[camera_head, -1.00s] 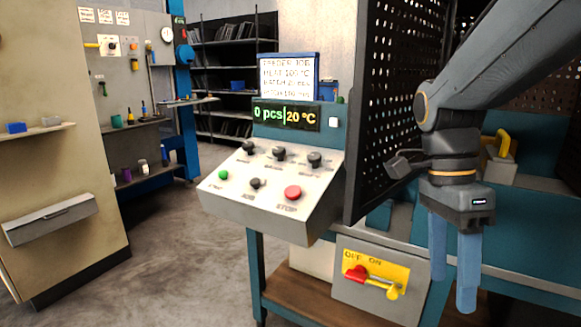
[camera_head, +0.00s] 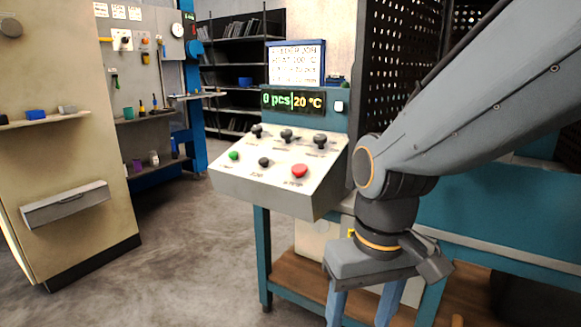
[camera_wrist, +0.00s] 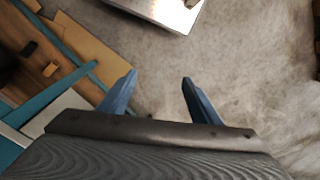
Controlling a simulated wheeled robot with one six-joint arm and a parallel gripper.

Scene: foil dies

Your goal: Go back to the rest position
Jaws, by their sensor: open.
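My gripper (camera_head: 362,305) hangs pointing down at the lower right of the head view, in front of the machine's teal frame. Its fingertips are cut off by the bottom edge there. In the wrist view both blue fingers (camera_wrist: 158,80) stand well apart with nothing between them, over bare grey floor. The control panel (camera_head: 240,185) with knobs and green, black and red buttons is left of my gripper and apart from it. The yellow switch plate is almost wholly hidden behind my arm.
A wooden lower shelf (camera_head: 290,275) lies behind my gripper. A dark perforated screen (camera_head: 385,95) stands behind my arm. A beige cabinet (camera_head: 70,150) with a grey handle is at the left. The concrete floor (camera_head: 185,265) between cabinet and machine is clear.

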